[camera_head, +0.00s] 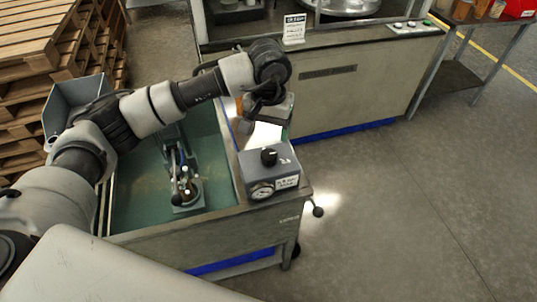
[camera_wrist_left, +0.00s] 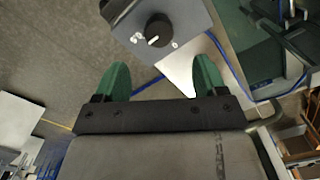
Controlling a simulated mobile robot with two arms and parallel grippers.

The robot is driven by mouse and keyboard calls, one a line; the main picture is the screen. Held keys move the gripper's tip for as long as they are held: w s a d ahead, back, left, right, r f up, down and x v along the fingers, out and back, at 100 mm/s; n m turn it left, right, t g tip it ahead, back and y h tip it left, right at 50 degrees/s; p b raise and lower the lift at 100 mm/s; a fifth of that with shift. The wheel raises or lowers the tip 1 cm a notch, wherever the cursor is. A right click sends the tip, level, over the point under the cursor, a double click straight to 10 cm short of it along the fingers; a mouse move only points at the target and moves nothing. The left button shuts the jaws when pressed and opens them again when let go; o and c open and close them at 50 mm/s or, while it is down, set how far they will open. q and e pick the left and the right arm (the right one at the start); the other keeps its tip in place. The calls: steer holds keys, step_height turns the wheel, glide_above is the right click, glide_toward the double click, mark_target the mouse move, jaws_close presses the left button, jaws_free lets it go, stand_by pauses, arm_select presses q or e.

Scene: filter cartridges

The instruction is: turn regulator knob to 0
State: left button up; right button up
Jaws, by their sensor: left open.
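The regulator is a grey box (camera_head: 268,172) on the right front corner of the bench, with a black knob (camera_head: 268,156) on top and a round gauge (camera_head: 262,190) on its front. In the left wrist view the knob (camera_wrist_left: 158,30) lies beyond the fingertips, roughly between them. My left gripper (camera_wrist_left: 162,80) is open and empty, with green fingers apart and not touching the knob. In the head view it hangs behind the regulator, partly hidden by its wrist. My right gripper is not seen.
The bench has a green sunken top (camera_head: 135,205) with a small clamp-like fixture (camera_head: 186,192) on it. A grey bin (camera_head: 75,98) and stacked pallets (camera_head: 40,45) stand at the left. A cabinet (camera_head: 350,80) stands behind. The floor at the right is clear.

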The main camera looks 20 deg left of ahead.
mark_target(268, 155)
arm_select(q)
step_height(268, 155, down, 9)
steer(key=shift+r+p, duration=0.15)
steer(key=shift+p, duration=1)
steer(key=shift+f, duration=0.8)
steer(key=shift+c, duration=0.4)
